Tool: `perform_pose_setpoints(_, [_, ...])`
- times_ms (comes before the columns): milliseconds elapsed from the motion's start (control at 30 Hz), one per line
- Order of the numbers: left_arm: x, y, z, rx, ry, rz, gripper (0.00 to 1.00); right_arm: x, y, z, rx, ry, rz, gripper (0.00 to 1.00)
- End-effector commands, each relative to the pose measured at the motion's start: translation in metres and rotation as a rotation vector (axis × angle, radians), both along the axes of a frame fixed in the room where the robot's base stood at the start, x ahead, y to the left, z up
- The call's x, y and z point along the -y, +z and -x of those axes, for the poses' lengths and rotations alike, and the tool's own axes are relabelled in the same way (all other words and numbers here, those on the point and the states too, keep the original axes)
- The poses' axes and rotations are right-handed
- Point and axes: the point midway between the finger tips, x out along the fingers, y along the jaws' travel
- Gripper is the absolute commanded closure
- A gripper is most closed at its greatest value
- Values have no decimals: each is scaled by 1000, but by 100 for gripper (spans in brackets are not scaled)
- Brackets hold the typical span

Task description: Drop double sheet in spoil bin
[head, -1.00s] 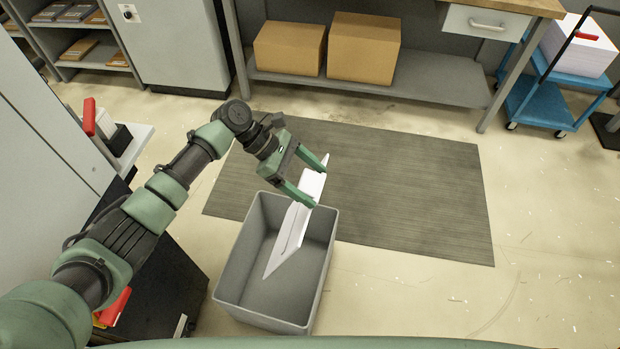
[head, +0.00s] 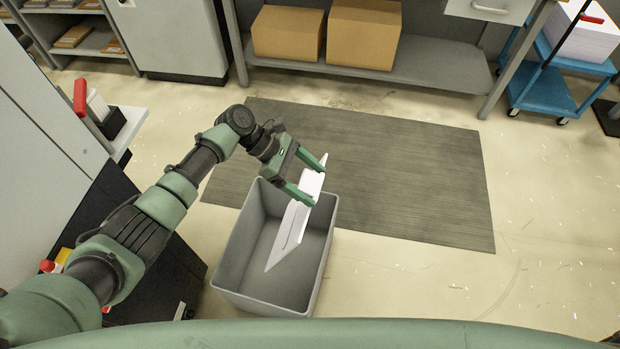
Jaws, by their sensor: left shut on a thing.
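The spoil bin (head: 228,272) is a grey open-topped box on the floor, at the lower middle of the head view. My left gripper (head: 318,182) is over the bin's far right rim, shut on the white double sheet (head: 290,232). The sheet hangs from the fingers at a slant, and its lower end reaches down over the bin's opening. I cannot tell whether it touches the bin wall. The inside of the bin that shows looks empty. My right gripper is not in view.
A dark grey mat (head: 400,180) lies behind and right of the bin. A dark machine (head: 165,275) stands close on the bin's left. Cardboard boxes (head: 365,35) sit on a shelf at the back, with a blue cart (head: 545,85) at the right. The floor at right is clear.

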Motion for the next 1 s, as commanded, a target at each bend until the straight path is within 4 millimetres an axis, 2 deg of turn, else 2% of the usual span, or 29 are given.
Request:
perform_pose_setpoints(167, [0, 0, 0, 0, 0, 0, 59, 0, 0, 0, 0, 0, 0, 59])
perform_pose_setpoints(200, [0, 0, 0, 0, 0, 0, 8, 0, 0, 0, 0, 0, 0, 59])
perform_pose_setpoints(233, [0, 0, 0, 0, 0, 0, 0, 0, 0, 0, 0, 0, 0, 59])
perform_pose_setpoints(567, [-5, 4, -2, 2, 1, -1, 0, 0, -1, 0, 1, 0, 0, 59])
perform_pose_setpoints(1000, [-51, 48, -15, 2, 1, 1, 0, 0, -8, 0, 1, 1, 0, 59])
